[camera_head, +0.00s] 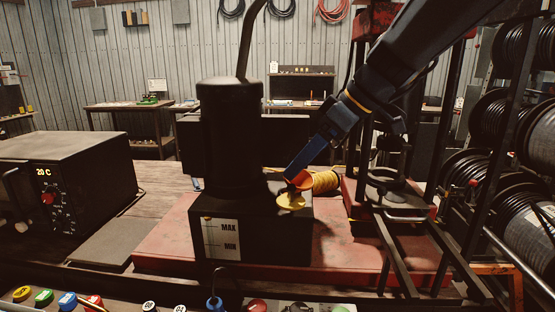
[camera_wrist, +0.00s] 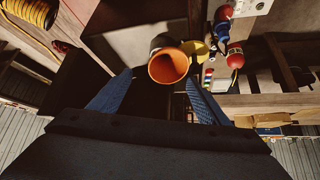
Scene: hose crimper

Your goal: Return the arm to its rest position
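My arm reaches in from the upper right in the head view. My gripper (camera_head: 294,176) points down-left at the top of a dark tank (camera_head: 270,235) marked MAX and MIN. In the wrist view my gripper (camera_wrist: 160,77) shows two blue fingers spread apart with nothing clamped between them. An orange funnel (camera_wrist: 168,66) stands open-end up just past the fingertips; it also shows by the fingertips in the head view (camera_head: 302,180). A yellow cap (camera_head: 290,201) is beside the funnel on the tank. I cannot tell whether a finger touches the funnel.
A black cylinder (camera_head: 230,130) rises from the tank, left of my gripper. A dark metal frame (camera_head: 398,190) stands close under my arm at right, near hose spools (camera_head: 530,220). A control box (camera_head: 65,180) is at left.

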